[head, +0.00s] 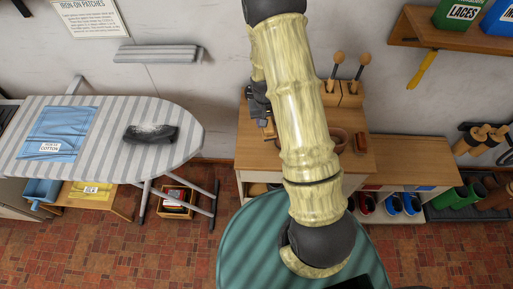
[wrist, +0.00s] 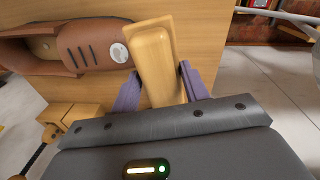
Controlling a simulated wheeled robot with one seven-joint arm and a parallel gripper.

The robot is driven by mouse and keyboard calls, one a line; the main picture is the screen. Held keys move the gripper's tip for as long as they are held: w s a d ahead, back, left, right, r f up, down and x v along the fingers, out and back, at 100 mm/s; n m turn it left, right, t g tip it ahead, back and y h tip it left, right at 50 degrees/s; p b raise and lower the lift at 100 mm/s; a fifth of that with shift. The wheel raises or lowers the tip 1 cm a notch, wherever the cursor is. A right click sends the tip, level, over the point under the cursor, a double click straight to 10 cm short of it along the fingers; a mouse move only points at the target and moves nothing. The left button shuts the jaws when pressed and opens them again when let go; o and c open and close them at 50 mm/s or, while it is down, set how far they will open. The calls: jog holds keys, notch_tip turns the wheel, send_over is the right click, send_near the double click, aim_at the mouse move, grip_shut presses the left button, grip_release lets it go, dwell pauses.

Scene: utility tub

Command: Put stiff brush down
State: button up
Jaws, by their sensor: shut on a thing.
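The stiff brush (wrist: 152,62) shows as a pale wooden block in the wrist view. My gripper (wrist: 158,74) is shut on it, with one purple finger on each side. The bristles are hidden. In the head view my gripper (head: 261,106) is over the left part of the wooden cabinet top (head: 258,150), and my arm covers much of that area. The cabinet top (wrist: 215,45) also shows behind the brush in the wrist view. I cannot tell whether the brush touches it.
A brown leather item (wrist: 92,46) lies left of the brush in the wrist view. A striped ironing board (head: 185,125) is at left.

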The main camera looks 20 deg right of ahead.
jog(key=a+b, duration=0.1)
jog(key=a+r+m+b, duration=0.1)
jog(key=a+m+y+b, duration=0.1)
jog(key=a, duration=0.1)
jog(key=shift+s+r+b, duration=0.3)
jog(key=shift+r, duration=0.05)
notch_tip(320, 180, down, 6)
jog(key=shift+a+r+p, duration=0.15)
jog(key=shift+p, duration=0.3)
